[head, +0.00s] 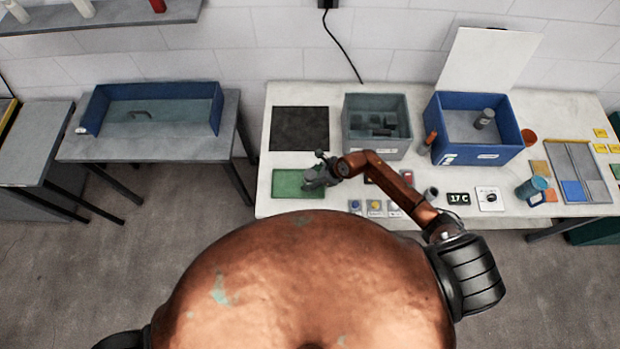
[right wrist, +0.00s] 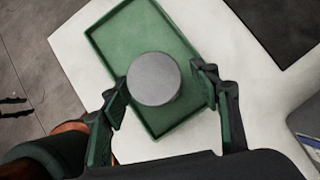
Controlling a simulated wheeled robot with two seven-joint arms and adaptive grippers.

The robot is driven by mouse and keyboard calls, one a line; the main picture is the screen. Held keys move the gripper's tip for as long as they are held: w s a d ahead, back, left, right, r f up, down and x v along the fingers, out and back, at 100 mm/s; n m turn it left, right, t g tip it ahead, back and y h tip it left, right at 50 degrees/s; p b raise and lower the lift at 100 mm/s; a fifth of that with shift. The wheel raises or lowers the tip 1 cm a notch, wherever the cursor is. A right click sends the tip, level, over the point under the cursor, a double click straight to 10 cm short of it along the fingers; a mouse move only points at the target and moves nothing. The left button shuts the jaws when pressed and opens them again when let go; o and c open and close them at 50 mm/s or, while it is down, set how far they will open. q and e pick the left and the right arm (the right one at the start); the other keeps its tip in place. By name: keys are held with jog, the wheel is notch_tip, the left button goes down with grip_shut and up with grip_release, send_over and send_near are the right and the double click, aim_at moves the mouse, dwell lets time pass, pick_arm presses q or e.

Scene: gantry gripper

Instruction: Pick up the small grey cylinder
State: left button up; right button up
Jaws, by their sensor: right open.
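A small grey cylinder (right wrist: 154,79) shows in the right wrist view as a round flat grey top over the green tray (right wrist: 110,38). My right gripper (right wrist: 160,84) is open, with one finger on each side of the cylinder's top in that view. I cannot tell how far the fingertips are above or beside it. In the head view my right gripper (head: 318,175) is over the right part of the green tray (head: 290,182) and hides the cylinder there. My left gripper is not in view.
A grey bin (head: 376,97) and a blue bin (head: 437,118) holding a dark grey cylinder (head: 484,118) stand behind and to the right. A black mat (head: 300,128) lies behind the tray. Small items and another tray (head: 578,172) fill the table's right side.

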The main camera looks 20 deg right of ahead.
jog(key=shift+w+a+f, duration=0.15)
jog(key=shift+a+f, duration=0.05)
jog(key=shift+f, duration=0.2)
jog(key=shift+r, duration=0.1)
grip_shut()
dwell(0.3)
